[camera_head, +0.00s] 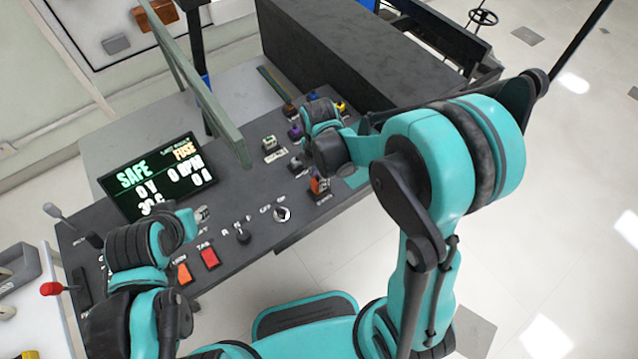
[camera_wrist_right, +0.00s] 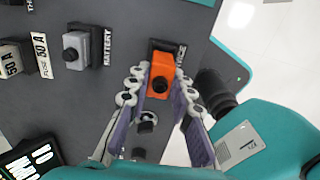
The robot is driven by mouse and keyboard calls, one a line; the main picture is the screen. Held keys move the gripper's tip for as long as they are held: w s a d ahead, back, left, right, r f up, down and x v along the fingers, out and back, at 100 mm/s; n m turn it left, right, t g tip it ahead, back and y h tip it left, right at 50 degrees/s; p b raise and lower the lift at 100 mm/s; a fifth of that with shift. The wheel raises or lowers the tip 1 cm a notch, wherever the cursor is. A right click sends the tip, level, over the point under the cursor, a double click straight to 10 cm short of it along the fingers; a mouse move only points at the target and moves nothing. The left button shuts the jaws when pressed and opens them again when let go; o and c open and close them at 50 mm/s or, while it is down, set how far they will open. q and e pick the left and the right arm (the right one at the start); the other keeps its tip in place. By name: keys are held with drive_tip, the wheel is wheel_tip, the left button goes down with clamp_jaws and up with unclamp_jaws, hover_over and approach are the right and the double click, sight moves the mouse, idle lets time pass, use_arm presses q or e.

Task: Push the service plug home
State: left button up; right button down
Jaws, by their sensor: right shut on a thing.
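The orange service plug (camera_wrist_right: 160,68) sits in a black socket on the dark panel in the right wrist view. My right gripper (camera_wrist_right: 159,80) is shut on the plug, with one jointed finger on each side. How deep the plug sits in its socket I cannot tell. My left gripper (camera_head: 200,216) is over the panel at lower left in the head view, apart from the plug; its fingers are too small to read.
The console screen (camera_head: 155,178) reads SAFE, 0 V and FUSE. A grey battery plug (camera_wrist_right: 76,45) and fuses stand left of the orange plug. A rotary switch (camera_head: 282,213), a gear lever (camera_head: 243,234) and a red button (camera_head: 209,257) are nearer. A green-grey frame (camera_head: 215,110) rises behind.

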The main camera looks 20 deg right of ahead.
wheel_tip(320, 180, down, 2)
drive_tip(key=shift+f+b, duration=0.25)
drive_tip(key=shift+b, duration=0.05)
drive_tip(key=shift+f, duration=0.15)
drive_tip(key=c, duration=1.3)
unclamp_jaws()
drive_tip(key=shift+c, duration=0.2)
